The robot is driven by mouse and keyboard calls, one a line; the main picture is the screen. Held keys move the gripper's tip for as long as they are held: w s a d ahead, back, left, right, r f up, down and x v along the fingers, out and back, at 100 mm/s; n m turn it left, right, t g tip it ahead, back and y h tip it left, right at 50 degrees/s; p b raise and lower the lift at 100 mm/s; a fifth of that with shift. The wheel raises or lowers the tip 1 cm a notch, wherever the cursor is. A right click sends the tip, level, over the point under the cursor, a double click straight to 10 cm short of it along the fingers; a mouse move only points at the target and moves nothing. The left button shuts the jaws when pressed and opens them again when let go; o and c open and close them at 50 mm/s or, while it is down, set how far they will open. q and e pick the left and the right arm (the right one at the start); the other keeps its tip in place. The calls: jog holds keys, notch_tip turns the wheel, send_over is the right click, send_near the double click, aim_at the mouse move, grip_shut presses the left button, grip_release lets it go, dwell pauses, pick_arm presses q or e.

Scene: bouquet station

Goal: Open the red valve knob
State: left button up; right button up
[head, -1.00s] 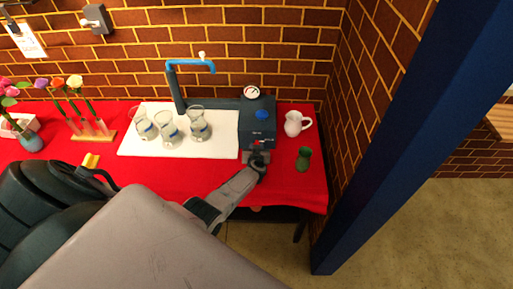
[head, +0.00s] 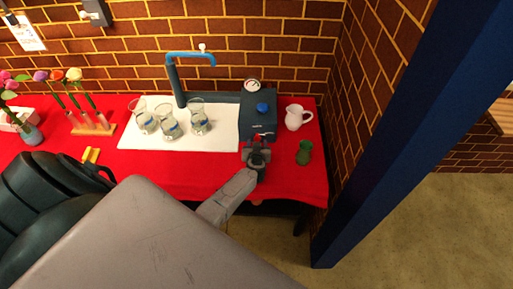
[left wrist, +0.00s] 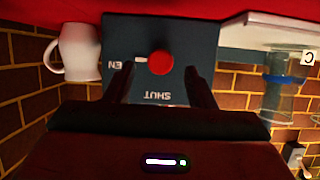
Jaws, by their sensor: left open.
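The red valve knob (left wrist: 161,64) is on the front of a dark blue box in the left wrist view, which shows the panel upside down. The box also stands at the right of the table in the head view (head: 252,123). The word SHUT and the letters EN are on the panel. A white mark lies beside the knob, towards EN. My left gripper (left wrist: 158,70) is open, with one finger on each side of the knob and no visible grip on it. In the head view the left gripper (head: 256,155) hides the knob. My right gripper is not in view.
A white jug (head: 295,117) and a green vase (head: 304,153) stand right of the box. Several glass vessels (head: 169,127) stand on a white mat (head: 140,146) to its left, under a blue spout (head: 192,56). A blue post (head: 385,130) rises at the right.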

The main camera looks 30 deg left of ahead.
pick_arm(q)
jog(key=v, duration=0.7)
jog(key=shift+s+r, duration=0.15)
jog(key=shift+s, duration=0.05)
jog(key=shift+d, duration=0.15)
